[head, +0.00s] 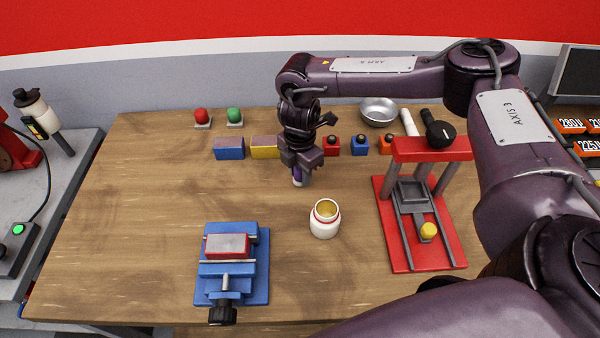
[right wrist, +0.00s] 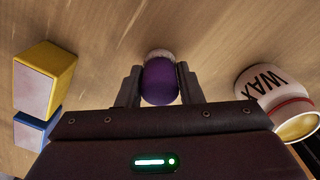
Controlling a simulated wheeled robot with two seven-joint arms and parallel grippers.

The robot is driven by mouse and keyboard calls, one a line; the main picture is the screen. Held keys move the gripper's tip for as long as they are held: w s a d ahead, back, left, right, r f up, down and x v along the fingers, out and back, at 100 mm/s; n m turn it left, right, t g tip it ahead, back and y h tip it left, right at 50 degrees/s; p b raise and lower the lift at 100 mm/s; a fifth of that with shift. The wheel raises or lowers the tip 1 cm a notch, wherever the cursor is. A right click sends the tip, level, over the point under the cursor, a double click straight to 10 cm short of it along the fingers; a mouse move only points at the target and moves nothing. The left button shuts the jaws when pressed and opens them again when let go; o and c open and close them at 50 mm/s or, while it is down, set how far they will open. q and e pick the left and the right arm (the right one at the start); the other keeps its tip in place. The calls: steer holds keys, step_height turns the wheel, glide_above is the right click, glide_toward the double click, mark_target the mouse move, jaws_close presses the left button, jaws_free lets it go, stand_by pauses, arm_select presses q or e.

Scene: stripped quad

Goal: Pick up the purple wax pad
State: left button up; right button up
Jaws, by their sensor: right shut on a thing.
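The purple wax pad (right wrist: 160,82) sits between the two fingers of my right gripper (right wrist: 159,88) in the right wrist view, with a whitish fuzzy end pointing away from the palm. In the head view my right gripper (head: 299,171) points down over the middle of the table, shut on the pad (head: 298,178), of which only a small purple and white part shows. I cannot tell whether the pad touches the table. My left gripper is not in view.
An open white wax jar (head: 324,222) stands just in front and right of the gripper. Blue (head: 229,148) and yellow (head: 264,147) blocks stand behind left. A blue vise (head: 257,285) is front left, a red press (head: 385,240) right. The table's left is clear.

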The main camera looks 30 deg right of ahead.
step_height(320, 180, up, 6)
steer(key=shift+w+r+b, duration=0.1)
steer(key=shift+b, duration=0.35)
step_height(320, 180, up, 13)
steer(key=p, duration=0.2)
steer(key=shift+r, duration=0.15)
stand_by(0.4)
